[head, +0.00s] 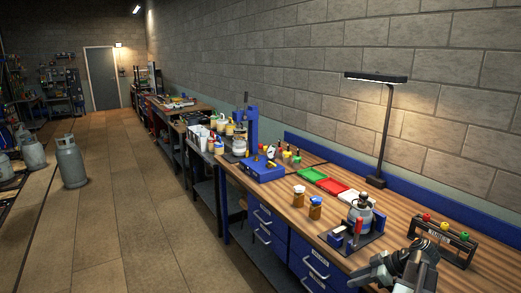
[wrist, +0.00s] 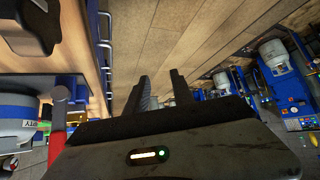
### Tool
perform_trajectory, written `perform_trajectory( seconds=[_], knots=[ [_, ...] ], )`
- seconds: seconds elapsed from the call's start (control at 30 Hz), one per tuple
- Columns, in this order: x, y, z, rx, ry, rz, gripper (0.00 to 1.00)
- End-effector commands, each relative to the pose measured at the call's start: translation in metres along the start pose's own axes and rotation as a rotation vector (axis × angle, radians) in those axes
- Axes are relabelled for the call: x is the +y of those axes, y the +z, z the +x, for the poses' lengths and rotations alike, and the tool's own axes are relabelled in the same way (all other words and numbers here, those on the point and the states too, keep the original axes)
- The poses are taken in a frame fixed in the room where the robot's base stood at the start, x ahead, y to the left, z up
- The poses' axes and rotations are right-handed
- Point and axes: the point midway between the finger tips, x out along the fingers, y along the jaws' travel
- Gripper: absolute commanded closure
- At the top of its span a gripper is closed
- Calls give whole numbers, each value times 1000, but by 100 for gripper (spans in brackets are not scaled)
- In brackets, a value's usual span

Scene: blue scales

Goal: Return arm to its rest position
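My gripper (head: 366,277) shows at the lower right of the head view, beside the front edge of the wooden workbench (head: 285,205). It is grey and black. In the wrist view its two dark fingers (wrist: 159,92) stand apart with a gap between them, and nothing is held in the gap. Beyond the fingers is the plank floor. The rest of my arm is mostly cut off by the lower edge of the head view.
A small canister (head: 360,213) on a blue stand with a red handle (head: 358,226) stands close to my gripper. A rack with coloured knobs (head: 443,240) is to the right. The aisle floor (head: 130,200) is clear.

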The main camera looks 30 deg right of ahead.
Motion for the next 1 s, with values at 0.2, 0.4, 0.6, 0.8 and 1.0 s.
perform_trajectory(
  seconds=[0.2,0.4,0.6,0.8,1.0],
  knots=[
    [-69,-119,138,-103,-240,-209,71],
    [-169,-192,234,-273,-386,-280,71],
    [-260,-226,290,-465,-404,-264,71],
    [-322,-237,317,-640,-291,-157,71],
    [-311,-222,311,-750,-22,148,71]
  ],
)
